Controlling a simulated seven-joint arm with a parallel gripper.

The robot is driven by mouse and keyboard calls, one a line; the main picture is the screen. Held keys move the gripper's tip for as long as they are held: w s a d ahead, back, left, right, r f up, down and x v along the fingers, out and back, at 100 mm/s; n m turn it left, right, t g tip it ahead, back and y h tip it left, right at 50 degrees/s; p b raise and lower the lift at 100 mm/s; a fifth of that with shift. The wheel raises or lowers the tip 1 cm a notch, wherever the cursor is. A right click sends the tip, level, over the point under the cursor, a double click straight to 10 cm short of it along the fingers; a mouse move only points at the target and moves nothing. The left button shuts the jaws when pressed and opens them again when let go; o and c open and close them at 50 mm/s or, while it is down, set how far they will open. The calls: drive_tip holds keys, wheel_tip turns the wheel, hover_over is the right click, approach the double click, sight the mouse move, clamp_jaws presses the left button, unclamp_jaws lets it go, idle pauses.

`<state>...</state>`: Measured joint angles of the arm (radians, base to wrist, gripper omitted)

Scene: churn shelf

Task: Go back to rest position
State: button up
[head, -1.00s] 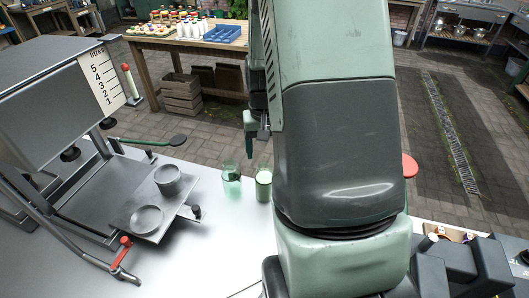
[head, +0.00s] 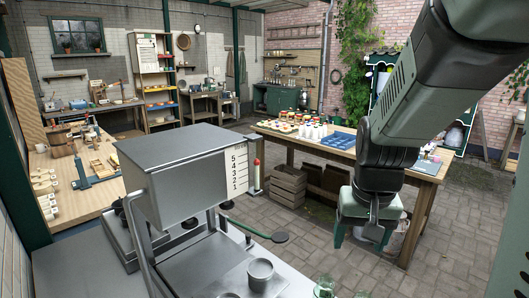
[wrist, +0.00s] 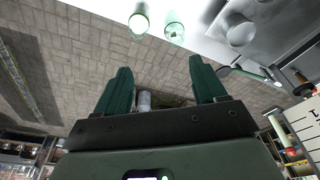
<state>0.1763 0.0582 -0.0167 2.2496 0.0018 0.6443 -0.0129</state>
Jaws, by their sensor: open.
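My gripper (head: 362,236) hangs in the air at the right of the head view, pointing down, in front of the wooden table. In the wrist view my gripper (wrist: 160,70) shows two dark green fingers spread apart, with nothing between them. Two small glasses (head: 325,287) stand at the bottom edge of the head view, mostly cut off. The glasses (wrist: 174,27) also show at the top of the wrist view, apart from the fingers.
A grey metal machine (head: 182,172) with a litre scale stands at the left on the light counter. A metal cup (head: 260,273) stands by it. A wooden table (head: 428,190) with jars and a blue tray (head: 338,141) is behind my gripper. Paved floor (head: 440,250) is clear at right.

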drive_tip(key=s+a+r+n+t, duration=0.1)
drive_tip(key=s+a+r, duration=0.2)
drive_tip(key=s+r, duration=0.3)
drive_tip(key=s+a+r+n+t, duration=0.1)
drive_tip(key=s+a+r, duration=0.3)
drive_tip(key=s, duration=0.5)
wheel_tip(320, 180, up, 2)
drive_tip(key=shift+s+a+r+t, duration=0.1)
drive_tip(key=shift+s+a+t, duration=0.15)
drive_tip(key=shift+t, duration=0.45)
drive_tip(key=shift+d, duration=0.1)
